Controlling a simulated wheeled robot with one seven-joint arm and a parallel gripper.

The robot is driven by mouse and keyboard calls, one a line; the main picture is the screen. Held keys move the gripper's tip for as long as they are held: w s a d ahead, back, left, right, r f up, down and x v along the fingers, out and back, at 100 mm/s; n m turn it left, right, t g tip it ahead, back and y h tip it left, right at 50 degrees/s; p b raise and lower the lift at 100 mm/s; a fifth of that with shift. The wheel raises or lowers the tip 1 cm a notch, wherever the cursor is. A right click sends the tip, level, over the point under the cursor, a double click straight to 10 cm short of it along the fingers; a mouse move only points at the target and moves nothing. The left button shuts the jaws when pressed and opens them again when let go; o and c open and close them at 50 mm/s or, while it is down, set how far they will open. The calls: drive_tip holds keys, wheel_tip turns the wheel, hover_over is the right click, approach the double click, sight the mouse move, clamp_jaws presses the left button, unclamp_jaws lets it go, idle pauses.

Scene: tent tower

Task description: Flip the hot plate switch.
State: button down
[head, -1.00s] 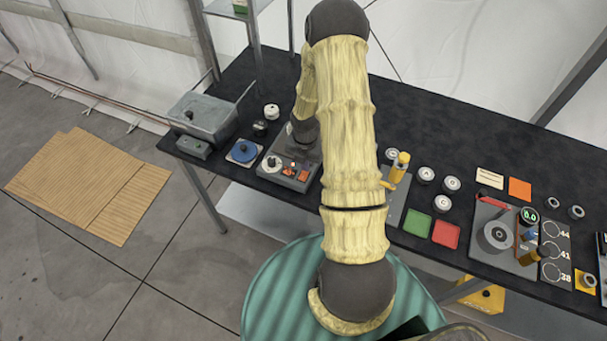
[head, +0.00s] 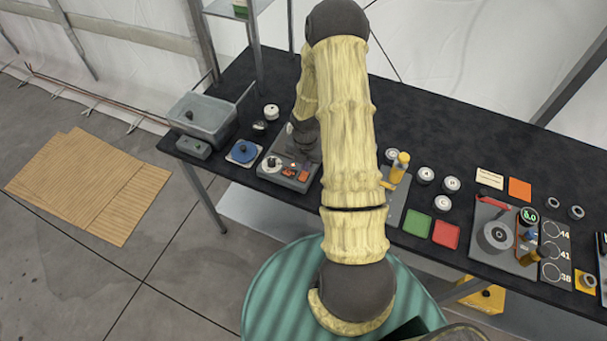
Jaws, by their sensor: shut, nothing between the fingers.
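A grey control box (head: 270,170), which appears to be the hot plate unit, sits near the table's front edge, left of my arm. It has a round pale knob (head: 272,162) and small orange-red switches (head: 303,175) on top. A blue disc on a pale square (head: 243,151) lies just left of it. My gripper (head: 296,160) is small and dark, low over the box's top, close behind the orange switches. It looks shut and empty. Whether its tips touch a switch cannot be told. My wrist hides the back right part of the box.
A grey bin (head: 200,120) and a small grey box (head: 193,147) stand at the table's left end. A white jar (head: 271,111) stands behind the blue disc. Weights, coloured squares and a scale (head: 497,240) are right of my arm.

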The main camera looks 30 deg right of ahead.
sight(304, 173)
drive_tip(key=shift+f+b, duration=0.6)
drive_tip(key=shift+f, duration=0.35)
idle(1.1)
drive_tip(key=shift+r, duration=0.1)
drive_tip(key=shift+r+p, duration=3.1)
drive_tip(key=shift+r, duration=0.4)
drive_tip(key=s+a+r+m+t+b, duration=0.2)
drive_tip(key=s+a+r+m+b, duration=0.7)
drive_tip(key=m, duration=1.6)
drive_tip(key=s+a+r, duration=0.3)
drive_tip(key=a+r, duration=0.1)
drive_tip(key=r, duration=0.2)
drive_tip(key=shift+s+a+r+m+t, duration=0.15)
drive_tip(key=shift+s+a+m+t, duration=0.15)
